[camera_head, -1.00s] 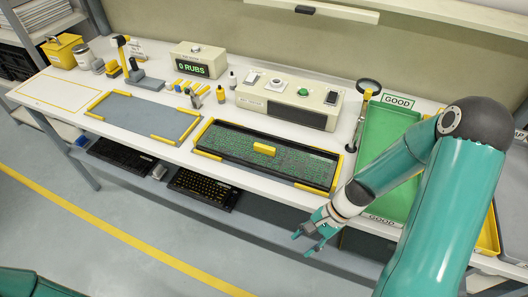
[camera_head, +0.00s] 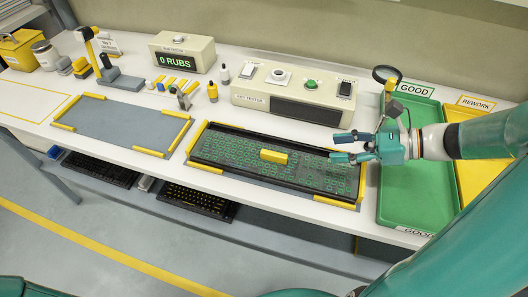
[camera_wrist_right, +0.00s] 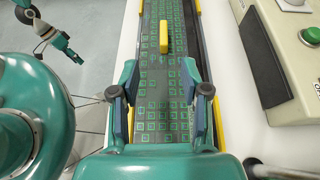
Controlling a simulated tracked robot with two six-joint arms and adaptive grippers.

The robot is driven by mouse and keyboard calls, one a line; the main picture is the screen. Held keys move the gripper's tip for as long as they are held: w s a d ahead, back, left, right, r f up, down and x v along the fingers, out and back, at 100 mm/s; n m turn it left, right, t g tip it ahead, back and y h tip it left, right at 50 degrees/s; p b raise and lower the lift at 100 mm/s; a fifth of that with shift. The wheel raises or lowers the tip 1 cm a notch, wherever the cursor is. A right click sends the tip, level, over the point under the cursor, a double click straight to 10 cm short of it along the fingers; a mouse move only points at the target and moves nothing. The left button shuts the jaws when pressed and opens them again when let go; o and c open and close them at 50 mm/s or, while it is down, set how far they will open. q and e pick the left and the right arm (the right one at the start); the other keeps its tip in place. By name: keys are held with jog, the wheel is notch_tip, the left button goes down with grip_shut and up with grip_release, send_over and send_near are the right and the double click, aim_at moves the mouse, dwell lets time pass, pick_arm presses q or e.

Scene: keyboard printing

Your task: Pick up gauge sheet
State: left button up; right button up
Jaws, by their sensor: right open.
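The gauge sheet (camera_head: 235,152) looks like a dark panel covered in green squares, with a raised yellow grip (camera_head: 274,156) near its middle. It lies in a yellow-cornered fixture at the table's front. My right gripper (camera_head: 338,147) is open and empty by the sheet's right end, its fingers pointing left toward the grip. In the right wrist view the sheet (camera_wrist_right: 160,106) runs between the open fingers (camera_wrist_right: 160,80), and the yellow grip (camera_wrist_right: 164,37) lies beyond them. A teal gripper, likely my left, shows small at upper left (camera_wrist_right: 72,54); its jaws are unclear.
The green GOOD tray (camera_head: 410,215) and the yellow REWORK tray (camera_head: 468,115) lie at right. An empty grey mat (camera_head: 115,122) lies left of the sheet.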

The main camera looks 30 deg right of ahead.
jog(key=shift+d+f+b, duration=0.1)
jog(key=shift+f+b, duration=0.8)
jog(key=shift+b, duration=0.1)
jog(key=shift+w+f, duration=0.15)
jog(key=shift+w, duration=0.05)
send_near(279, 154)
jog(key=x, duration=0.5)
jog(key=shift+x, duration=3.25)
pick_arm(q)
jog(key=f, duration=0.3)
jog(key=shift+w+f, duration=0.15)
jog(key=shift+w, duration=0.05)
pick_arm(e)
grip_shut()
